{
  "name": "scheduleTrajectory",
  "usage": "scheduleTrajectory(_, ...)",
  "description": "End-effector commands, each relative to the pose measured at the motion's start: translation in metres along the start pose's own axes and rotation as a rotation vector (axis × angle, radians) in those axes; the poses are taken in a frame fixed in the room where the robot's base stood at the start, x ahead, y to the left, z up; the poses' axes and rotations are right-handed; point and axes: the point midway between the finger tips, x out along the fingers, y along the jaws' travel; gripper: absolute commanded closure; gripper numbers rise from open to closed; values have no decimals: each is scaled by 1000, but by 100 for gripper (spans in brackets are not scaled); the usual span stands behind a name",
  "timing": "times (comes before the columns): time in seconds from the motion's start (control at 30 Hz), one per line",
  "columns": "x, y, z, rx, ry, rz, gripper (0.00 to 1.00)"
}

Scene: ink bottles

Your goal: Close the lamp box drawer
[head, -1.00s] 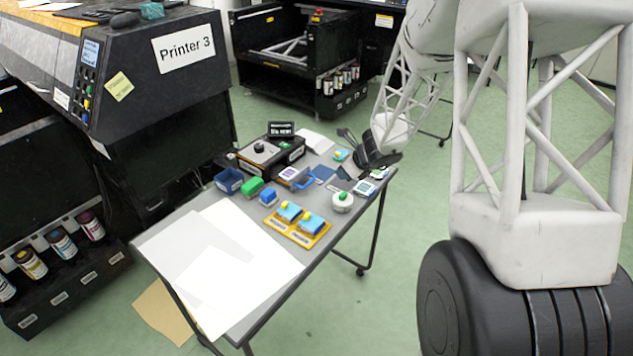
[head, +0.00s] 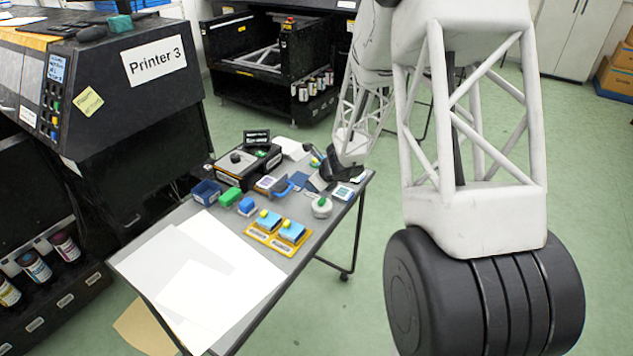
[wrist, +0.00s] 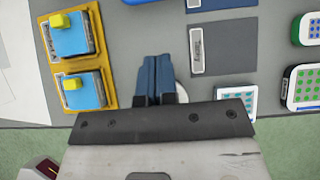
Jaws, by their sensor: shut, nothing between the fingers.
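A black box (head: 232,174) stands toward the back left of the grey table, with a dark sign (head: 257,137) behind it. A low part with a pale label (head: 265,183) sits at its right front. It looks like a drawer sticking out, but its exact extent is too small to tell. A blue handle-like piece (head: 291,184) is beside it. My gripper (head: 314,184) is over the table to the right of these parts, apart from them. In the wrist view its blue fingers (wrist: 157,62) are together and empty. The black box is out of the wrist view.
A round white device with a green button (head: 321,208) is close to my gripper. A yellow tray (head: 263,239) holds two blue blocks in front. Blue and green containers (head: 228,197) lie left. White sheets (head: 203,275) cover the table's front. Keypads (wrist: 302,88) lie right.

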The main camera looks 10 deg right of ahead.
Motion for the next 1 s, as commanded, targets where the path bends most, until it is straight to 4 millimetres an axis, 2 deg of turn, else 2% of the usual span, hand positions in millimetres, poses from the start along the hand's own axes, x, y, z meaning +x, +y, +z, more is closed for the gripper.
scheduleTrajectory(0.4,48,0,0,1,0,1,100)
scheduleTrajectory(0.6,64,0,14,0,0,0,100)
scheduleTrajectory(1.0,77,0,25,1,0,0,100)
